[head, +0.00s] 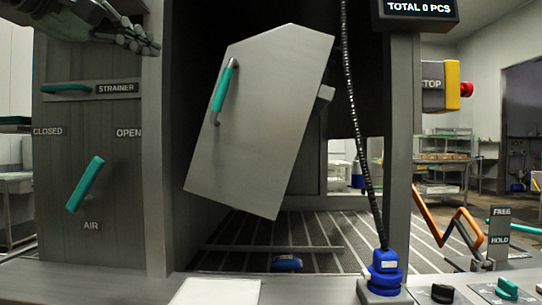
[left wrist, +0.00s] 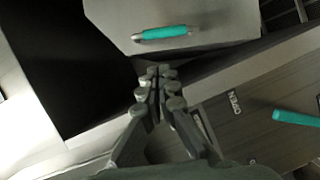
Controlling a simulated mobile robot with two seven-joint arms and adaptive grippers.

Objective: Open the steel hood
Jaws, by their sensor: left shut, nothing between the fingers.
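The steel hood (head: 265,115) is a grey plate with slanted sides in the middle of the head view, tilted, with a dark opening above and behind it. Its teal handle (head: 223,90) is on its left edge. In the left wrist view the hood (left wrist: 215,18) and its handle (left wrist: 165,33) show at the top, beyond the fingertips. My left gripper (head: 150,46) is at the top left of the head view, left of the hood and apart from it. In the left wrist view its fingers (left wrist: 160,78) are together and empty. My right gripper is not seen.
A grey panel on the left carries the strainer handle (head: 66,88) and the teal air lever (head: 85,184). A black cable runs down to a blue plug (head: 385,262) right of the hood. An orange lever (head: 445,222) is at the right. A slatted floor (head: 320,240) lies below the hood.

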